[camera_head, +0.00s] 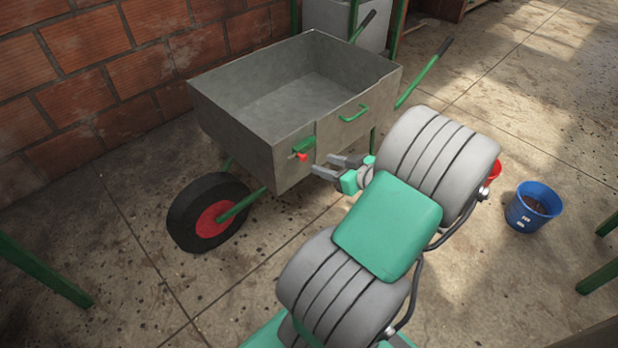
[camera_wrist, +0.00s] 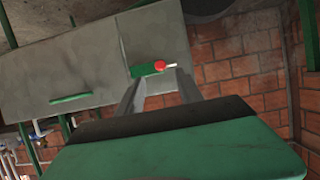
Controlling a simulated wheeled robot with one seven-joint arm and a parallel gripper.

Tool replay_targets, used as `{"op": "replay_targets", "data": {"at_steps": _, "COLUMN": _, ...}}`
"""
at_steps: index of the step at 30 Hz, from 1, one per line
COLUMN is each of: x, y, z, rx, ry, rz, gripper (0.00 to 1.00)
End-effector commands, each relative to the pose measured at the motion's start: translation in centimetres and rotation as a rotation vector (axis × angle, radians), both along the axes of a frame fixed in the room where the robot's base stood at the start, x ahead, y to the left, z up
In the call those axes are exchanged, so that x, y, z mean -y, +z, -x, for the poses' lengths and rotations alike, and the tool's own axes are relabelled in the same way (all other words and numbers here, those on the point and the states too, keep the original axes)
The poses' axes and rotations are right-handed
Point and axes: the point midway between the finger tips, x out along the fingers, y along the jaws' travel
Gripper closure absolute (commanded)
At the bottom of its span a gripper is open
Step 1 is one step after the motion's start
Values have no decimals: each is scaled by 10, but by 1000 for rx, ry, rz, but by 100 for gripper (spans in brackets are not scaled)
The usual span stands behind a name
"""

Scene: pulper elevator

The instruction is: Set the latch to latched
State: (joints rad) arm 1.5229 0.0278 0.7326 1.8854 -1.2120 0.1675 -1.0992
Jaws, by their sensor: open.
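The latch (camera_head: 302,150) is a small green plate with a red knob on the side wall of a grey metal wheelbarrow (camera_head: 230,128), near its front corner. In the wrist view the latch (camera_wrist: 147,69) shows with its red knob at the right end and a pale pin beside it. My gripper (camera_head: 322,167) is open and empty, just right of the latch in the head view. In the wrist view the fingers (camera_wrist: 158,87) point toward the wall with the red knob just beyond and between their tips. I cannot tell whether they touch it.
A green handle (camera_head: 354,113) sits on the same wall. The wheelbarrow has a black wheel with a red hub (camera_head: 208,213). A brick wall (camera_head: 90,75) stands behind. A blue bucket (camera_head: 533,207) is on the floor at right, with a red one (camera_head: 495,168) partly hidden behind my arm.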

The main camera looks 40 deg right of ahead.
Motion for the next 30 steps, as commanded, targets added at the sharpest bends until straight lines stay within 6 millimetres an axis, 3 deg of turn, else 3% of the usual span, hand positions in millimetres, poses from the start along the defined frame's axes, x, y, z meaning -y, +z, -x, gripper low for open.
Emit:
{"op": "replay_targets", "data": {"at_steps": 13, "x": -3, "y": -26, "z": -65, "rx": 3, "ry": 3, "rz": 3, "gripper": 57}}
{"op": "replay_targets", "data": {"at_steps": 22, "x": -2, "y": -26, "z": -70, "rx": 1, "ry": 0, "rz": 1, "gripper": 57}}
{"op": "replay_targets", "data": {"at_steps": 30, "x": -3, "y": -27, "z": -70, "rx": 1, "ry": 0, "rz": 1, "gripper": 78}}
